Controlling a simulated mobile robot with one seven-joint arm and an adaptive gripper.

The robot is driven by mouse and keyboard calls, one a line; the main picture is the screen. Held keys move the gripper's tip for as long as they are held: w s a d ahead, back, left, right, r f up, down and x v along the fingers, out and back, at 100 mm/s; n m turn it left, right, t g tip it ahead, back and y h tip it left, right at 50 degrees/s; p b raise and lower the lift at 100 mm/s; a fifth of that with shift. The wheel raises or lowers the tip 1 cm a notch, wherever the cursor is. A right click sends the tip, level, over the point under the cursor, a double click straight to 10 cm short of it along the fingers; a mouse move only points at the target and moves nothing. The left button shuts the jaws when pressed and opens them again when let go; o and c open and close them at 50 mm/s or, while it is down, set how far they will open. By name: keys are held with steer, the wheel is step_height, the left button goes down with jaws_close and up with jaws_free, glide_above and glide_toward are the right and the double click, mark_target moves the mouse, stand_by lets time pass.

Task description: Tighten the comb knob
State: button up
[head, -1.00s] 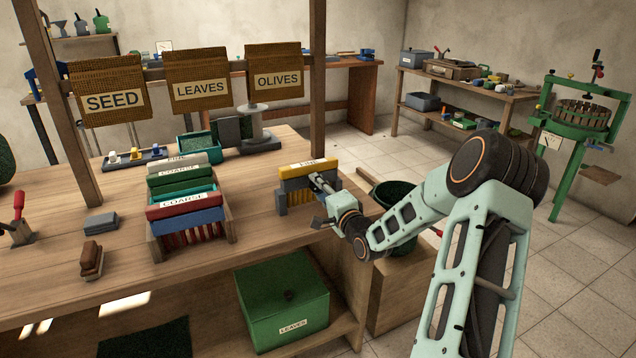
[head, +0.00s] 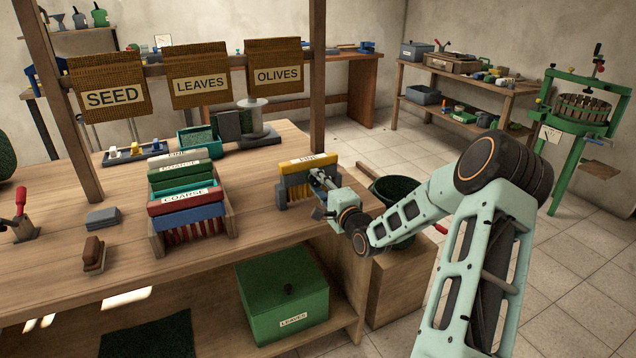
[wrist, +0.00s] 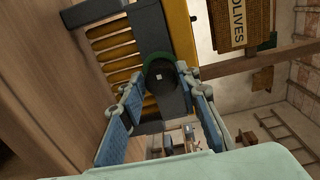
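The yellow comb (head: 294,186) stands in a grey stand at the right end of the wooden bench, with a white label reading FINE on its top bar. In the wrist view the comb's yellow teeth (wrist: 115,50) lie beside a dark grey bar. The dark round knob (wrist: 160,74), with a green ring behind it, sits at the frame's middle. My gripper (wrist: 158,82) is open, with one finger on each side of the knob; firm contact is not visible. In the head view my gripper (head: 319,178) is at the comb's right side and hides the knob.
Red, green and blue combs (head: 187,200) stand in a wooden rack left of the yellow comb. A dark tub (head: 396,190) is right of the bench end. A wooden post (head: 317,70) and hanging sacks (head: 277,66) rise behind.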

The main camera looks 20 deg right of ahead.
steer(key=o, duration=0.3)
steer(key=shift+s, duration=0.1)
steer(key=s, duration=1.2)
steer(key=shift+d, duration=0.25)
steer(key=shift+w, duration=0.1)
